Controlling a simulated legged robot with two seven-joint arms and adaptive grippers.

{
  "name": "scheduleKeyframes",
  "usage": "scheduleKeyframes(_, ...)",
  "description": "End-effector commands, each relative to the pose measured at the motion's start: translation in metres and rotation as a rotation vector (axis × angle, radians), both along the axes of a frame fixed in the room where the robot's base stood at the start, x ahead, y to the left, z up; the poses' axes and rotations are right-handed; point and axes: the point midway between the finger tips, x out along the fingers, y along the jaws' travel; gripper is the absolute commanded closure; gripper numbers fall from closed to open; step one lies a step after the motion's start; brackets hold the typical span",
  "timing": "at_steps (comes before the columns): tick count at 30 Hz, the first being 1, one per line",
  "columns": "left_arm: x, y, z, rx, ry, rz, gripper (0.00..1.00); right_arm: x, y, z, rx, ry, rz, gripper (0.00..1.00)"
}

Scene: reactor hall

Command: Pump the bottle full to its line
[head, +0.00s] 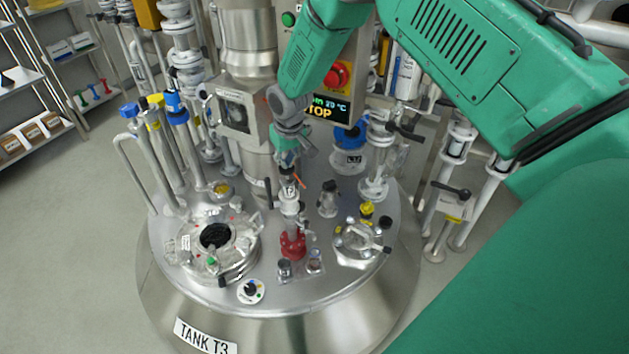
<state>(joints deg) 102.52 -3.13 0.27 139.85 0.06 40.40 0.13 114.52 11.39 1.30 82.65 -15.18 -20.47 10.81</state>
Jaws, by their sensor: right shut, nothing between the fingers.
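A hand pump (290,204) with a pale upper part and a red base (292,246) stands upright on the lid of a steel tank (206,337) labelled TANK T3. Two small clear vessels sit in front of it: one (285,269) just below the red base and one (315,263) to its right. Either may be the bottle; any fill line or level is too small to read. My right gripper (291,176) points down, shut and empty, just above the pump's top. I cannot tell whether it touches the pump. My left gripper is not in view.
On the lid are an open round port (215,238) at left, a clamped hatch (358,241) at right and a small dial (251,291) in front. A steel column and a control box (325,100) reading STOP rise behind. Pipes and valves crowd both sides.

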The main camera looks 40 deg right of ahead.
Motion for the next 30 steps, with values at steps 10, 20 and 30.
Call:
scheduleKeyframes(10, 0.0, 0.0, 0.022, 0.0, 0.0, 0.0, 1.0, -0.001, 0.0, 0.027, -0.001, 0.001, 0.001, 1.0)
scheduleKeyframes(20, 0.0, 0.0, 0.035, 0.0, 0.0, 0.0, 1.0, -0.001, 0.0, 0.045, -0.001, 0.001, 0.0, 1.0)
scheduleKeyframes(30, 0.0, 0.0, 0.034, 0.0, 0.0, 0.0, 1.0, 0.0, 0.0, 0.044, 0.0, 0.0, 0.0, 1.0)
